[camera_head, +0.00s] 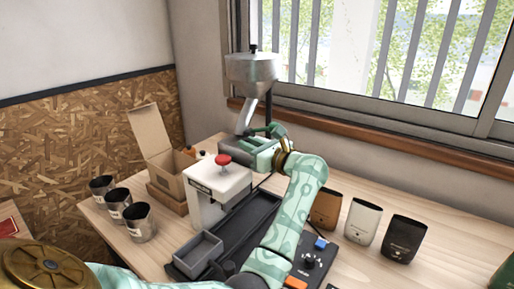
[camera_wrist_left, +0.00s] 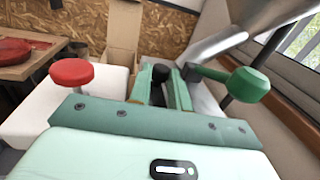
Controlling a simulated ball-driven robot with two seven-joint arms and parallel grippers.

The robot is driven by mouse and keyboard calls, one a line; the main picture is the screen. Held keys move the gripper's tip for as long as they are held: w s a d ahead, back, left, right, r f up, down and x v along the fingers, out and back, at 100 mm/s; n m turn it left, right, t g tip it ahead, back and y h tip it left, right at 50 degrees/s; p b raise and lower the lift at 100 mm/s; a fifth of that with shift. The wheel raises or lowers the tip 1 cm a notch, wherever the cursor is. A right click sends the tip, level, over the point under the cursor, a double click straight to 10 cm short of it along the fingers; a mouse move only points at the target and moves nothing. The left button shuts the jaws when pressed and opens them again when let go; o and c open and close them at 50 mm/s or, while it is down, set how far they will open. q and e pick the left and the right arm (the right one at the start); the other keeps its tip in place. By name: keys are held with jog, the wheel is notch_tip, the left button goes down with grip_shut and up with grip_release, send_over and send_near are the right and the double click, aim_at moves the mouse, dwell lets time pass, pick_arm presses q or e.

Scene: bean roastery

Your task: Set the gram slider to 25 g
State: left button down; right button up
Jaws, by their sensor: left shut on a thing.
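My left gripper (camera_head: 248,147) reaches over the white dosing machine (camera_head: 217,190), just below the metal hopper (camera_head: 252,68). In the left wrist view my left gripper's two green fingers (camera_wrist_left: 163,86) are shut on a small black knob (camera_wrist_left: 160,73), which looks like the gram slider's knob. The slider's scale and the 25 g mark are hidden or too small to read. In the head view the gripper hides the knob. My right gripper is not in view.
A red button (camera_head: 223,159) tops the machine. A green-knobbed lever (camera_wrist_left: 248,86) is close right of the fingers in the wrist view. A grey tray (camera_head: 198,254), metal cups (camera_head: 140,222), an open cardboard box (camera_head: 152,137) and coffee bags (camera_head: 363,221) stand around.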

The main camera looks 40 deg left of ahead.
pick_arm(q)
jog(key=shift+a+r, duration=0.1)
jog(key=shift+a, duration=0.05)
jog(key=c, duration=1.4)
grip_release()
jog(key=shift+o, duration=0.5)
jog(key=shift+a, duration=0.2)
jog(key=d, duration=1.6)
jog(key=shift+s+d, duration=0.25)
jog(key=shift+s, duration=0.1)
jog(key=shift+f, duration=0.2)
